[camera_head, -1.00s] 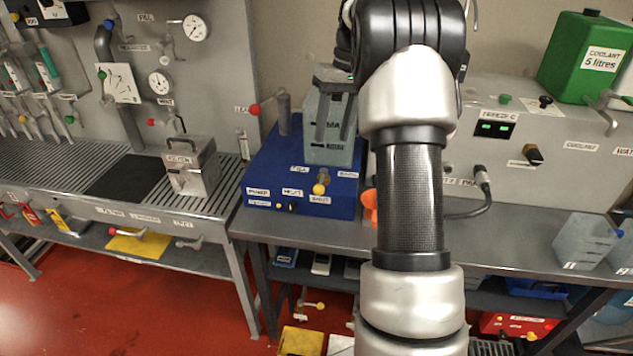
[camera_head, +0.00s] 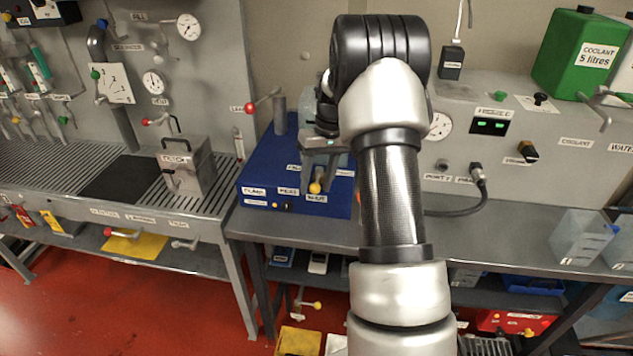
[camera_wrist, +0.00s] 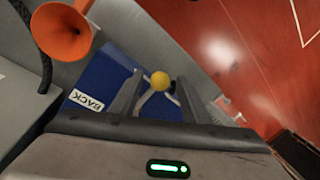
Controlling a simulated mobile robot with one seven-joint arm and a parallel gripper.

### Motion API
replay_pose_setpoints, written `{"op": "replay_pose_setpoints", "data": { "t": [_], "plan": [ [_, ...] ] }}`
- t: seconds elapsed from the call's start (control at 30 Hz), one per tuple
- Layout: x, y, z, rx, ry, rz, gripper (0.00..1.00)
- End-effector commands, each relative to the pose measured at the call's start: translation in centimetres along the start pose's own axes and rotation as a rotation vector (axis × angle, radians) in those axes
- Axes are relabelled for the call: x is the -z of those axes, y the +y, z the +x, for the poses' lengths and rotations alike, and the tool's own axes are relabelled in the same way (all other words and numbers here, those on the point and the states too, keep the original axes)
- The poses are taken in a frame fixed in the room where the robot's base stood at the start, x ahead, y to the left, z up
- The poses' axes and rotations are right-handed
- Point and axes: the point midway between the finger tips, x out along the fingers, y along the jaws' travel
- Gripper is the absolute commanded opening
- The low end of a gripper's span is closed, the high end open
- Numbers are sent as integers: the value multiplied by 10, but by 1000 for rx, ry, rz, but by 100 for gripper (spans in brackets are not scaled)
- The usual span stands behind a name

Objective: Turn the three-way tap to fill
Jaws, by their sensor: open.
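The three-way tap's yellow knob (camera_head: 315,187) sits at the front of a blue unit (camera_head: 262,170), above printed labels. In the wrist view the yellow knob (camera_wrist: 160,80) is on a thin metal lever over the blue surface. My gripper (camera_head: 320,177) points down over the blue unit, with its fingers around or just behind the knob. In the wrist view my gripper (camera_wrist: 157,88) is open, with the knob showing between the two fingers. I cannot tell whether either finger touches it. My gripper and arm hide much of the clear tank on the unit.
An orange funnel (camera_wrist: 62,32) stands close beside the gripper in the wrist view. A metal box (camera_head: 187,165) stands on the left bench.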

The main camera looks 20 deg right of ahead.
Motion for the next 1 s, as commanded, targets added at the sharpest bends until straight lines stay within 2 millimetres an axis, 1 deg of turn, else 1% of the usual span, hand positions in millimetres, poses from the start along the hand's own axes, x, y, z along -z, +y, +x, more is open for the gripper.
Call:
{"op": "replay_pose_setpoints", "data": {
  "t": [0.17,0.2,0.37,0.4,0.43,0.47,0.77,1.0],
  "plan": [
    [0,0,0,0,0,0,43],
    [0,0,0,0,0,0,41],
    [0,0,0,0,0,0,14],
    [0,0,0,0,0,0,7],
    [0,0,0,0,0,0,2],
    [0,0,0,0,0,0,0],
    [1,-1,0,0,3,16,0],
    [5,-8,1,-1,22,118,0]
  ]
}}
